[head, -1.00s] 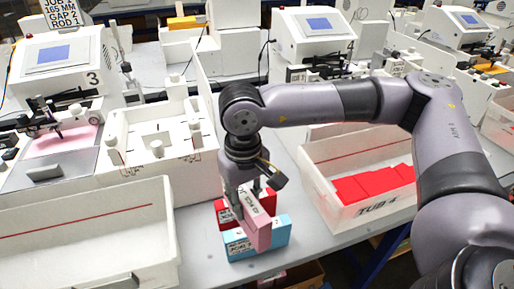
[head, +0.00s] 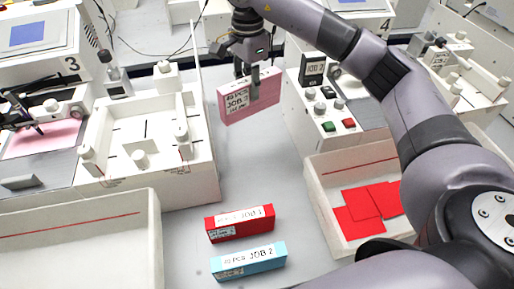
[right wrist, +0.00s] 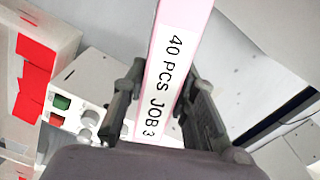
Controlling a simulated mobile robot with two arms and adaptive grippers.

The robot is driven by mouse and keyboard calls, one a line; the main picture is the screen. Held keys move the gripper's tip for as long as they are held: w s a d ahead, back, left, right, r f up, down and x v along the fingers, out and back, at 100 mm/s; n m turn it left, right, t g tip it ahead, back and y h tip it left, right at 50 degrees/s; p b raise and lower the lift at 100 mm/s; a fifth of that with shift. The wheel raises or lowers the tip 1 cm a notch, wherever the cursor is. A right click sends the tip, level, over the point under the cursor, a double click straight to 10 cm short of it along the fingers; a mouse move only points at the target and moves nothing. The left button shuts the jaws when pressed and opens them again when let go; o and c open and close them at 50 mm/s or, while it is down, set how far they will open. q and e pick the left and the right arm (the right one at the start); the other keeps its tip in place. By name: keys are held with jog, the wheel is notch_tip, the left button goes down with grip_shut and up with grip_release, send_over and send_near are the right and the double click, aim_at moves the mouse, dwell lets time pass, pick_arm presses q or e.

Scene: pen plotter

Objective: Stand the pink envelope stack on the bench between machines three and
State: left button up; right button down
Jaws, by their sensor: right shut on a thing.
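The pink envelope stack (head: 233,111) is upright in the head view, over the bench (head: 262,170) between machine three (head: 38,48) and machine four (head: 372,35). I cannot tell whether its bottom edge touches the bench. My right gripper (head: 256,84) is shut on it from above. In the right wrist view the stack (right wrist: 178,30) stands between the two fingers (right wrist: 160,115), its label reading "40 PCS JOB 3". My left gripper is not in view.
A red stack (head: 240,224) and a blue stack (head: 249,262) lie on the bench in front. A tub (head: 322,200) with red envelopes is at right, an empty-looking tub (head: 80,245) at left. Machine four's button panel (head: 335,108) stands just right of the pink stack.

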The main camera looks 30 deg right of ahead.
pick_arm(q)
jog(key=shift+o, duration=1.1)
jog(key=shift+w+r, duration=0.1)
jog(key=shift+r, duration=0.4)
pick_arm(e)
jog(key=d+m, duration=0.1)
jog(key=w+d+m, duration=0.1)
jog(key=m, duration=0.1)
jog(key=shift+w+d+m+p, duration=0.1)
jog(key=shift+d+m+p, duration=0.1)
jog(key=shift+m+p, duration=0.15)
notch_tip(320, 180, down, 4)
jog(key=shift+r+m+p, duration=0.25)
jog(key=shift+p, duration=0.15)
notch_tip(320, 180, down, 16)
jog(key=p, duration=0.3)
jog(key=shift+r, duration=0.1)
jog(key=shift+f, duration=0.35)
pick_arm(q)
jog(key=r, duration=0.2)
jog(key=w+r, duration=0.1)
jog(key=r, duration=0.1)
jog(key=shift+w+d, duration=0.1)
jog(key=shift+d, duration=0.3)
